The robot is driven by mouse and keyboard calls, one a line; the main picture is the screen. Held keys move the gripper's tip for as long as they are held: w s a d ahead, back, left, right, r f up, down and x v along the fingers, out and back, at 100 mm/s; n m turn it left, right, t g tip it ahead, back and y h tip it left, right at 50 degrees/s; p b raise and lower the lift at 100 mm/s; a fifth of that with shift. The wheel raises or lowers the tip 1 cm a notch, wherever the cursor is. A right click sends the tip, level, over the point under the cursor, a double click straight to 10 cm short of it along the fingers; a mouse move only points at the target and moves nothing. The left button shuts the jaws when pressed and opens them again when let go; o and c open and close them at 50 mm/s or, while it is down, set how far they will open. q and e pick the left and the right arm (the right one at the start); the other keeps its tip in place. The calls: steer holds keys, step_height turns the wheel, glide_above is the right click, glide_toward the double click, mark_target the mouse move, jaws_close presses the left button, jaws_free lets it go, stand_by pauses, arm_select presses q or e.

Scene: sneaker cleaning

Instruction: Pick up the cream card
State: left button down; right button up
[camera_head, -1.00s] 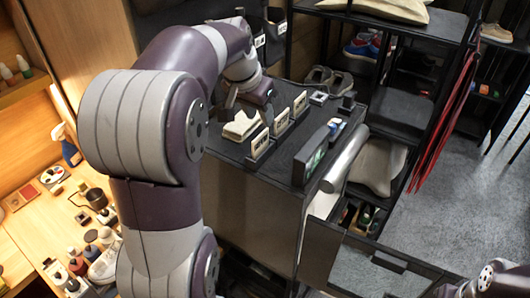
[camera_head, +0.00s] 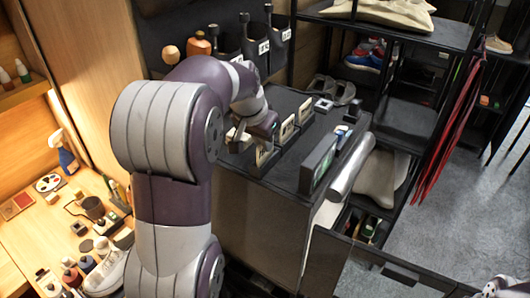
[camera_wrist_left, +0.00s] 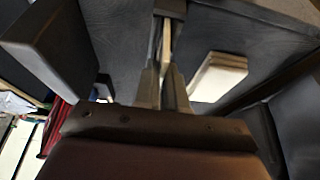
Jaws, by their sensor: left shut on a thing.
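The cream card (camera_head: 264,154) stands upright in a dark holder at the near end of a row on the black cabinet top. My left gripper (camera_head: 263,138) is over it, pointing down and partly hidden by my own wrist. In the left wrist view, my left fingers (camera_wrist_left: 163,85) are closed on the thin cream edge of the card (camera_wrist_left: 167,42). The lower part of the card's holder (camera_wrist_left: 170,7) shows beyond the fingertips. My right gripper is not in view; only a bit of my right arm shows at the lower right.
Two more cards in holders (camera_head: 287,128) stand behind in the row. A cream stack (camera_wrist_left: 218,75) lies beside the fingers.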

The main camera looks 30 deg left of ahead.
arm_select(q)
steer(key=shift+d, duration=0.15)
steer(key=shift+r, duration=0.3)
steer(key=shift+w+a+r+b, duration=0.15)
steer(key=shift+r+b, duration=0.3)
steer(key=shift+r, duration=0.8)
steer(key=w+d+r+p, duration=0.4)
steer(key=d+r+p, duration=0.3)
steer(key=d, duration=0.3)
steer(key=shift+w+d+r, duration=0.15)
steer(key=shift+d+r, duration=0.25)
steer(key=shift+r, duration=0.05)
